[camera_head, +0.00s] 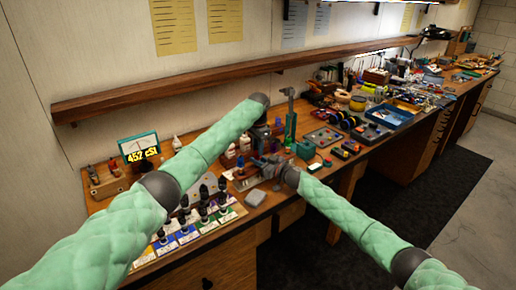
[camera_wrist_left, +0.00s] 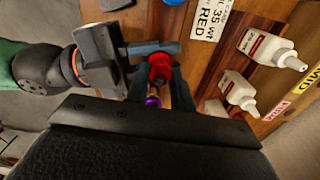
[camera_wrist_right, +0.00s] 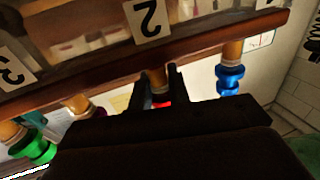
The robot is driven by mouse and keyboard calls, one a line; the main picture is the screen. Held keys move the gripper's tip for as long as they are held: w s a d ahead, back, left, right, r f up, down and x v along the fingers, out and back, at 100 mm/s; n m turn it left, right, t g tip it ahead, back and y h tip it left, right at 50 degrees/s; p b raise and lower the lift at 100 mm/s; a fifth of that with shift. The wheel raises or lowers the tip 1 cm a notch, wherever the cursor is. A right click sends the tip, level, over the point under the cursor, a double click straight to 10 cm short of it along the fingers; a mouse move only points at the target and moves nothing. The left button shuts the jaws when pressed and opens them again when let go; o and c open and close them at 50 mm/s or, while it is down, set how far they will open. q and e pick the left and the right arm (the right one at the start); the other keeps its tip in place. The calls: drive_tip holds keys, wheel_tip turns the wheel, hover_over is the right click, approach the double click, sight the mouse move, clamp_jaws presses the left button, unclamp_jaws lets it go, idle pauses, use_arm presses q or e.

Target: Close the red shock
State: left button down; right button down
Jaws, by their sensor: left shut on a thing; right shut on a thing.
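The red shock (camera_wrist_left: 159,69) shows in the left wrist view as a red cap with a gold and purple part below it. My left gripper (camera_wrist_left: 160,88) has its fingers on both sides of the shock and is shut on it. My right gripper (camera_wrist_left: 165,48) reaches in from the left of that view, its fingers at the red cap. In the right wrist view, my right gripper (camera_wrist_right: 157,85) is shut around the shock, with a bit of red (camera_wrist_right: 162,103) between its fingers. In the head view, the grippers meet over the bench and hide most of the shock.
A wooden rack with number labels (camera_wrist_right: 150,20) carries a blue shock (camera_wrist_right: 230,78) and a green shock (camera_wrist_right: 36,148) beside my right gripper. White bottles (camera_wrist_left: 268,48) stand close by. Dark-capped bottles (camera_head: 205,200) stand on the bench front, and tools crowd the right side.

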use_arm(q)
drive_tip(key=c, duration=1.2)
unclamp_jaws()
drive_tip(key=shift+r, duration=0.1)
drive_tip(key=shift+r, duration=2.2)
drive_tip(key=shift+d, duration=0.1)
drive_tip(key=shift+c, duration=0.4)
